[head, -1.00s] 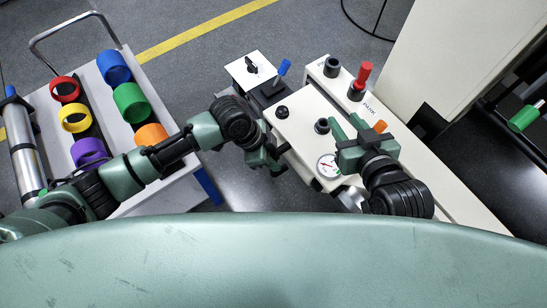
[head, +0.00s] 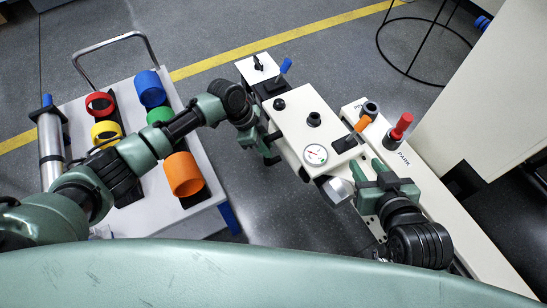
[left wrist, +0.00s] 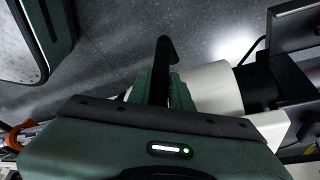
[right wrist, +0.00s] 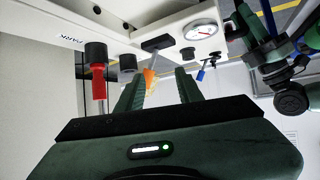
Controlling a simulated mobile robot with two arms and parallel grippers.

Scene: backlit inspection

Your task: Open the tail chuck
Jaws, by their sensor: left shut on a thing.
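A cream machine block (head: 292,128) carries a round gauge (head: 315,154) and black knobs. No part is clearly marked as the tail chuck. An orange lever (head: 362,124) stands by a black plate at the block's right; it also shows in the right wrist view (right wrist: 150,80). My left gripper (head: 270,152) is at the block's left side, shut on a black hooked handle (left wrist: 164,55) beside a cream cylinder (left wrist: 212,88). The grip itself is partly hidden. My right gripper (head: 376,172) is open and empty, below and apart from the orange lever; its spread fingers show (right wrist: 160,92).
A red-handled piece (head: 402,125) and a black socket (head: 370,108) stand on a cream rail (head: 440,190) marked PARK. A blue lever (head: 286,65) is at the block's far end. A cart (head: 205,212) with coloured rings stands left, with open floor between.

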